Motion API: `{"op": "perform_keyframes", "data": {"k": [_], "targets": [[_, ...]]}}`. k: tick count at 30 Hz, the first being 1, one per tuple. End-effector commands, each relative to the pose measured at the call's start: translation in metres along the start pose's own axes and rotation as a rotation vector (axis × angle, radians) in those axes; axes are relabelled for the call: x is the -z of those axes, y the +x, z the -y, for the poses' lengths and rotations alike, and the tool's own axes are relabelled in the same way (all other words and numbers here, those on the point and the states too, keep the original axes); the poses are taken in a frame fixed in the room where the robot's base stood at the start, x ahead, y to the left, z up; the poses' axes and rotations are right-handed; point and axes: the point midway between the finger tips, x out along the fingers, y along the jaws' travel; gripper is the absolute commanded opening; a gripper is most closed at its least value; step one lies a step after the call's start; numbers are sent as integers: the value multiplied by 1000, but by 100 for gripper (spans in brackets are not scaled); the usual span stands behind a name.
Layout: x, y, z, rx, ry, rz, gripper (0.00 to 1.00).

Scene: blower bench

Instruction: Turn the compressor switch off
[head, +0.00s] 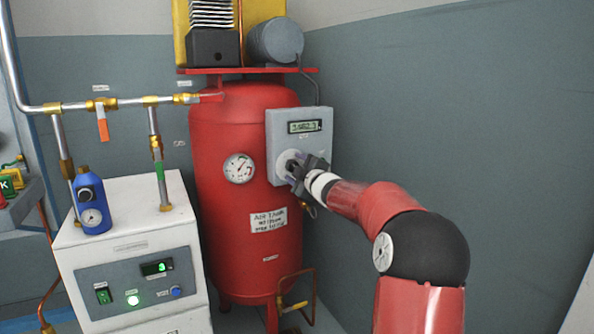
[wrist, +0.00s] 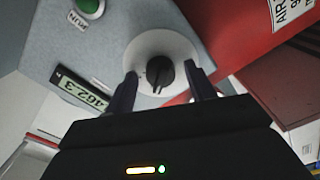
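The compressor switch is a black rotary knob (wrist: 160,72) on a round white plate (wrist: 183,45). It sits on the grey control box (head: 285,147) fixed to the red air tank (head: 237,130). The box has a digital display (head: 305,127) above the knob. My gripper (wrist: 163,90) is open, with one dark finger on each side of the knob in the wrist view. I cannot tell whether the fingers touch the knob. In the head view my gripper (head: 297,170) is right in front of the box and mostly hides the knob (head: 291,164).
A green RUN button or lamp (wrist: 88,6) is on the same box. A pressure gauge (head: 239,168) is on the tank. A white dryer cabinet (head: 125,240) stands left, with a blue gauge bottle (head: 91,203) on top. Pipes with an orange-handled valve (head: 102,125) run above.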

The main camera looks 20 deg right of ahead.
Motion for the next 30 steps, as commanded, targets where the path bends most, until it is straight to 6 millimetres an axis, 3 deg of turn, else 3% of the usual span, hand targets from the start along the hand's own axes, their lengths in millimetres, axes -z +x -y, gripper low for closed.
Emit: {"op": "perform_keyframes", "data": {"k": [10, 21, 30], "targets": [[0, -6, 0, 0, -1, 2, 55], [0, -65, 0, 0, -2, 2, 55], [0, -78, 0, 0, 1, 0, 55]]}}
